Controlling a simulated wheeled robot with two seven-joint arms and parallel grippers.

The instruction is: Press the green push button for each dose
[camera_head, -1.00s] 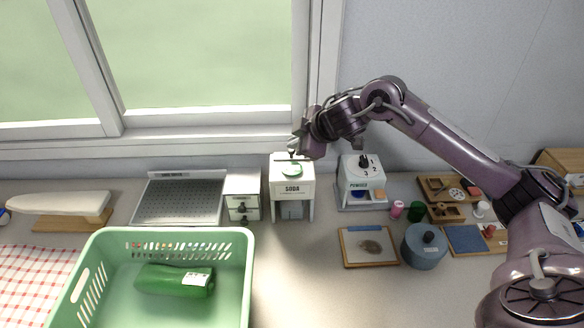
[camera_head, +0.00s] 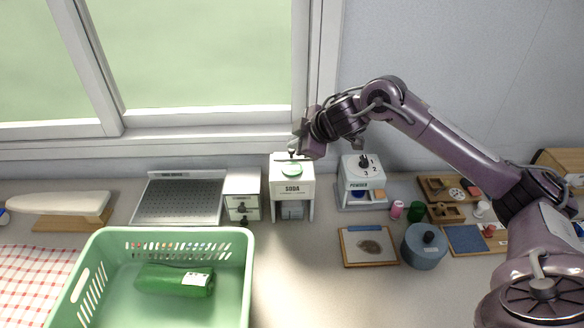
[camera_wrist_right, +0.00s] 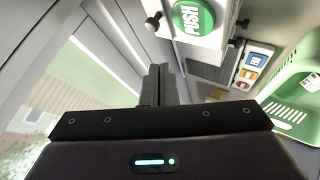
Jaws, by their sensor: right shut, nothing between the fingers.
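The white dispenser marked SODA (camera_head: 293,189) stands on the counter below the window. Its round green push button (camera_head: 291,170) is on top, and in the right wrist view the button (camera_wrist_right: 194,18) reads PUSH. My right gripper (camera_head: 293,152) is shut and empty, pointing down a little above the button; I see a gap between them. Its closed fingers also show in the right wrist view (camera_wrist_right: 160,80), apart from the button. A pale block shows in the opening under the dispenser. My left gripper is out of view.
A white POWDER dispenser (camera_head: 352,172) with a numbered knob stands to the right. A small drawer unit (camera_head: 242,183) and a grey drain tray (camera_head: 180,200) are to the left. Small items crowd the right counter.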

